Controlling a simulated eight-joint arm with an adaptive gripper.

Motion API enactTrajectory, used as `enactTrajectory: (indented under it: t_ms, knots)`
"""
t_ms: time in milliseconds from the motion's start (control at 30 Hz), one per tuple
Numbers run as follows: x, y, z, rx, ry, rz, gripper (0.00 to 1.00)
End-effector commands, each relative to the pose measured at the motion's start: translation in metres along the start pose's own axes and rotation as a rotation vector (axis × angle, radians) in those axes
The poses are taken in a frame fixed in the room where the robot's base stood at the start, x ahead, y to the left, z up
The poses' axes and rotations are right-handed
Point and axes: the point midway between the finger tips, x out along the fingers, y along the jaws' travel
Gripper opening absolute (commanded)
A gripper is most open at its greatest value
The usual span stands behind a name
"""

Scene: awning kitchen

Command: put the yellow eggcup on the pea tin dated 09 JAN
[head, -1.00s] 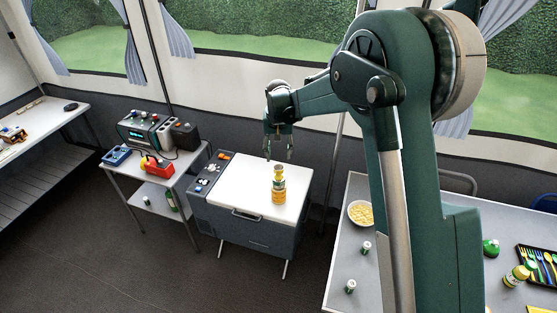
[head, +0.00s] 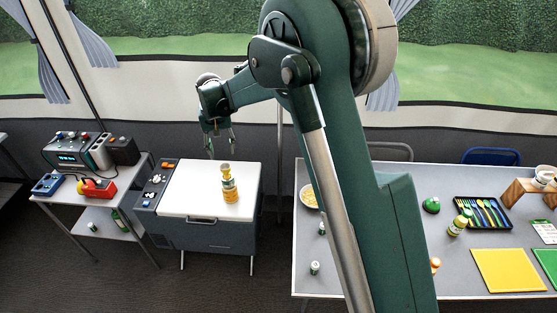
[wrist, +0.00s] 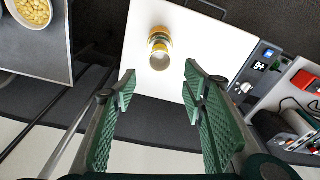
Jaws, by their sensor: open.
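A yellow-and-orange stack (head: 230,188) stands upright on the white top of a grey cabinet. Its narrower yellow upper part (head: 225,169) looks like the eggcup on a wider labelled tin or jar; I cannot tell for certain. In the wrist view the stack (wrist: 159,42) shows from above with a pale round top, just beyond the fingertips. My gripper (head: 222,154) is open and empty, above and behind the stack; its green fingers also show in the wrist view (wrist: 159,88). Small green-and-white tins (head: 315,268) and (head: 322,228) stand on the right table; no date is readable.
The white cabinet top (head: 192,190) is otherwise clear. The right table (head: 385,282) holds a pasta-like bowl (head: 308,196), a cutlery tray (head: 482,212), a yellow-topped jar (head: 457,227) and a yellow mat (head: 510,270). A small table on the left carries a console (head: 78,152) and red device (head: 97,188).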

Motion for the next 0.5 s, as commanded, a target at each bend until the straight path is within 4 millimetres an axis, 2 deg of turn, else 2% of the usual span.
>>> enactTrajectory:
  t_ms: [267, 500]
  knots:
    - [-0.003, 0.003, 0.001, 0.002, 0.002, 0.0, 0.43]
    - [-0.027, 0.025, 0.008, 0.012, 0.019, -0.004, 0.43]
